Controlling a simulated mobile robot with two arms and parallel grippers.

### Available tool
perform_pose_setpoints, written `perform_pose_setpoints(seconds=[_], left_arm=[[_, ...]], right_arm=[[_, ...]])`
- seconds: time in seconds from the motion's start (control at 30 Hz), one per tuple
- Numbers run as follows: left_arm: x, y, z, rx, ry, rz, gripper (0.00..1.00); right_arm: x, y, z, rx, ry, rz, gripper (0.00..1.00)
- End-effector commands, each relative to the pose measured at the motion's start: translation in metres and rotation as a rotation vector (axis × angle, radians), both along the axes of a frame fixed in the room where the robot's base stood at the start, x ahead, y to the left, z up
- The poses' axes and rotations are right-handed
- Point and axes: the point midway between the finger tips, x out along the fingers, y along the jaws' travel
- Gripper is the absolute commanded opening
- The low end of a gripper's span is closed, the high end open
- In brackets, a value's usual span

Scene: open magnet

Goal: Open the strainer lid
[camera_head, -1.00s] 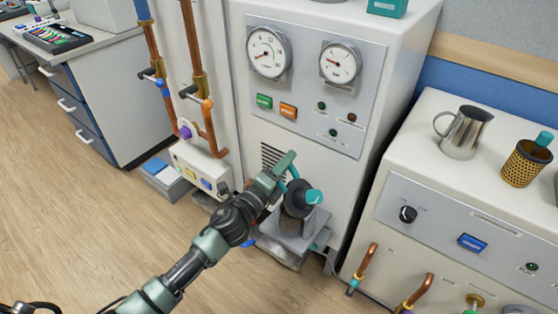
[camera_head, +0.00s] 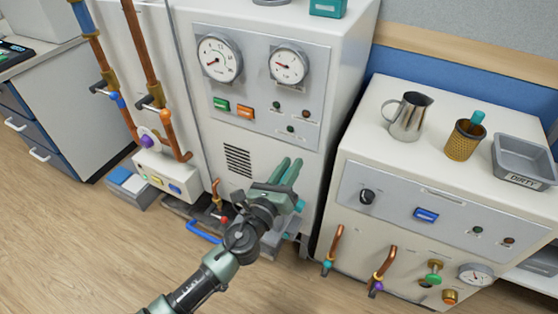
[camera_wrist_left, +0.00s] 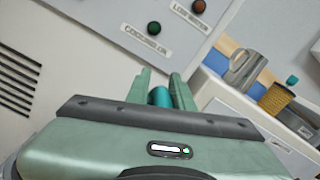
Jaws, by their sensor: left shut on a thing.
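My left gripper (camera_head: 289,168) is in front of the tall white cabinet, low at its front. In the left wrist view its two green fingers (camera_wrist_left: 160,88) are closed on a teal cylindrical handle (camera_wrist_left: 160,97). A small teal part (camera_head: 300,206) shows beside the gripper in the head view. The strainer body and lid are mostly hidden behind my gripper and wrist, so I cannot tell whether the lid is open or shut. My right gripper is not in view.
The tall cabinet (camera_head: 256,166) has gauges and buttons above my gripper. Copper pipes (camera_head: 148,75) stand to its left. The lower white unit (camera_head: 350,143) on the right carries a metal jug (camera_head: 408,118), a mesh cup (camera_head: 464,141) and a grey tray (camera_head: 526,162).

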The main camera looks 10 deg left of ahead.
Motion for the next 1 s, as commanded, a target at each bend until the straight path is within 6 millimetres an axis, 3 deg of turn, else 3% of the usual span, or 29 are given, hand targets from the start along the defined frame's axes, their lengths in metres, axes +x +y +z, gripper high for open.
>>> perform_pose_setpoints(seconds=[0.23,0.77,0.8,0.83,1.0], left_arm=[[-0.005,-0.013,-0.003,0.071,-0.022,-0.002,0.0],[-0.006,-0.015,-0.006,0.09,-0.027,-0.002,0.0],[-0.006,-0.015,-0.006,0.091,-0.027,-0.002,0.34],[-0.006,-0.015,-0.006,0.091,-0.027,-0.002,0.39],[-0.006,-0.014,-0.005,0.091,-0.029,-0.002,0.39]], right_arm=[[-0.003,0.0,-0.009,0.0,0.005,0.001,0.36],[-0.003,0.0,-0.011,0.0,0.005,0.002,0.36],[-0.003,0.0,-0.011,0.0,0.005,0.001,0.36],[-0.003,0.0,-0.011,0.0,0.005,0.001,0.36],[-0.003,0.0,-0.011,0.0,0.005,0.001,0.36]])
